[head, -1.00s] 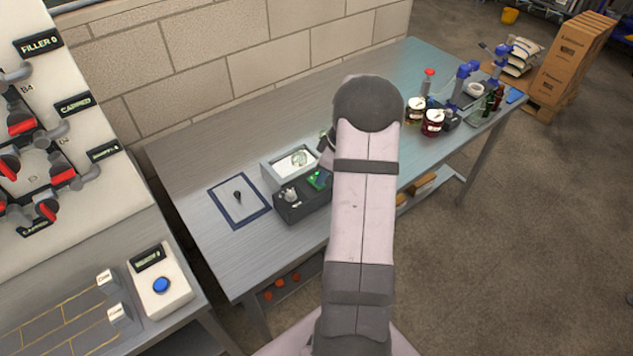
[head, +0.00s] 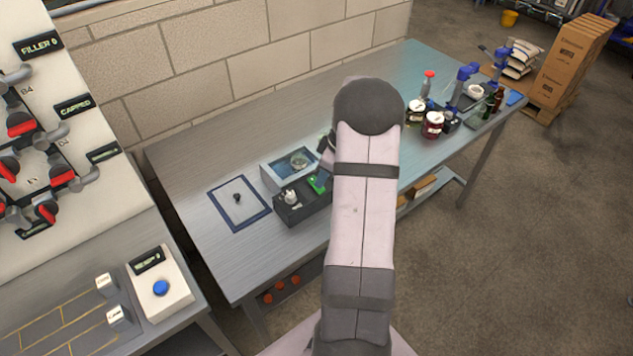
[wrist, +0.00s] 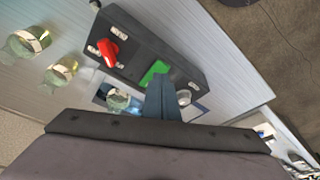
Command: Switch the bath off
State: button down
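The bath (head: 268,178) is a pale box with an open top, holding bluish liquid and a round glass vessel, on the steel bench. In front of it is a dark control box (head: 303,212) with a pale knob (head: 290,197) and a green switch (head: 317,183). The wrist view shows the green switch (wrist: 153,72) and a red knob (wrist: 108,52) between small labels on the box. My gripper (wrist: 160,82) looks shut and empty, its fingertips at the green switch's edge. I cannot tell whether they touch. My arm hides the red knob in the head view.
A blue-edged mat (head: 225,207) with a small dark object lies left of the box. Two glass vessels stand near the box in the wrist view, one nearer (wrist: 62,70) and one farther (wrist: 28,42). Jars (head: 433,125) and bottles stand at the bench's far right end.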

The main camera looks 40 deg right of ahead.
jog(key=shift+r+p, duration=1.25)
jog(key=shift+r, duration=1.1)
